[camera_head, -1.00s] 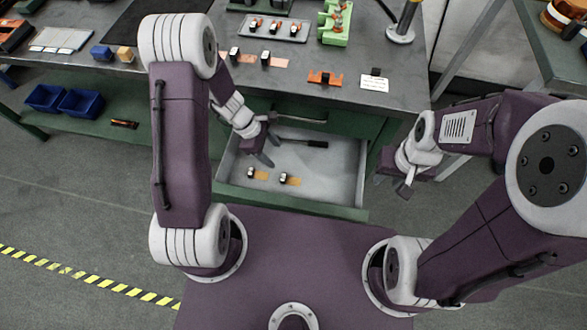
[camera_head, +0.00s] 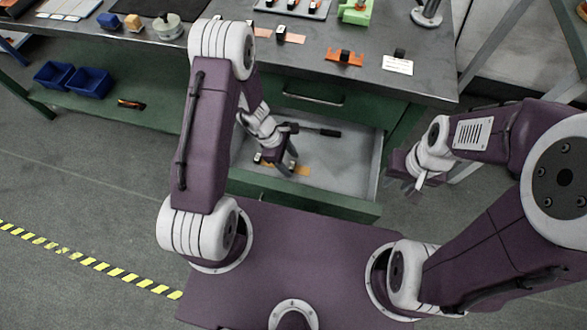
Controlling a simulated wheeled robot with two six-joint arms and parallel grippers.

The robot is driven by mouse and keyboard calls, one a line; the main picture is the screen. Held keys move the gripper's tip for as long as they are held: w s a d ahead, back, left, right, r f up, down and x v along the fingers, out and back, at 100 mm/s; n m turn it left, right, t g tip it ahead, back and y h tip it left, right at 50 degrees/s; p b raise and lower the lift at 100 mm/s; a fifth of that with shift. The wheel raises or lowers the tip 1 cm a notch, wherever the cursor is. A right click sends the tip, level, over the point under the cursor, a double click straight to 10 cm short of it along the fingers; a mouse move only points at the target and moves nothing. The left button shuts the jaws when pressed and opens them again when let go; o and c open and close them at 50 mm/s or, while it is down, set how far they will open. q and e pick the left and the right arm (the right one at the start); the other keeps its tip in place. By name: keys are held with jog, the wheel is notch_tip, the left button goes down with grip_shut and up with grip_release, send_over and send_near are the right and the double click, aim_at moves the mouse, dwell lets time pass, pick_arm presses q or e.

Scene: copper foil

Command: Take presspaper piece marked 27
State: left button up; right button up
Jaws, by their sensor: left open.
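The open drawer (camera_head: 345,160) holds small orange-tan pieces with black-and-white blocks on them. One piece (camera_head: 301,169) shows just right of my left gripper, and part of another (camera_head: 259,159) shows to its left. No number is readable on either, so I cannot tell which is marked 27. My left gripper (camera_head: 286,168) is open, pointing down low over these pieces and partly hiding them. Whether it touches one is unclear. My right gripper (camera_head: 412,183) hangs in the air right of the drawer, away from the pieces; its jaw opening is unclear.
A black-handled tool (camera_head: 318,131) lies at the back of the drawer. The workbench (camera_head: 300,62) above carries more tan pieces (camera_head: 290,38), an orange holder (camera_head: 344,58) and a white card (camera_head: 397,65). Blue bins (camera_head: 87,80) stand on the lower shelf. The drawer's right part is clear.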

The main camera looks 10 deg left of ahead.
aim_at(290, 165)
pick_arm(q)
jog(key=shift+d+f, duration=0.15)
jog(key=shift+f, duration=0.35)
jog(key=shift+r, duration=0.1)
grip_shut()
notch_tip(290, 165, up, 10)
jog(key=p, duration=0.5)
